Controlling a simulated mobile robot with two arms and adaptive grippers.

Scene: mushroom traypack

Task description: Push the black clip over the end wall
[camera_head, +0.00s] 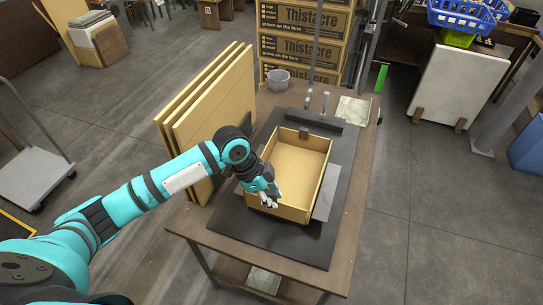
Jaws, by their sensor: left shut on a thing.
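The open tan tray (318,150) sits on a black mat on the table. One black clip (304,132) sits over the middle of its far end wall. My left gripper (269,203) is at the near end wall, close to the near left corner, with its fingers pointing down. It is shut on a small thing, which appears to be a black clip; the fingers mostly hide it. I cannot tell whether that clip touches the wall. My right gripper is out of view.
Tall tan boards (215,100) stand upright at the table's left. A grey cup (278,80) stands at the back left corner. A black block with two upright levers (316,118) lies behind the tray. The mat's front (290,243) is clear.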

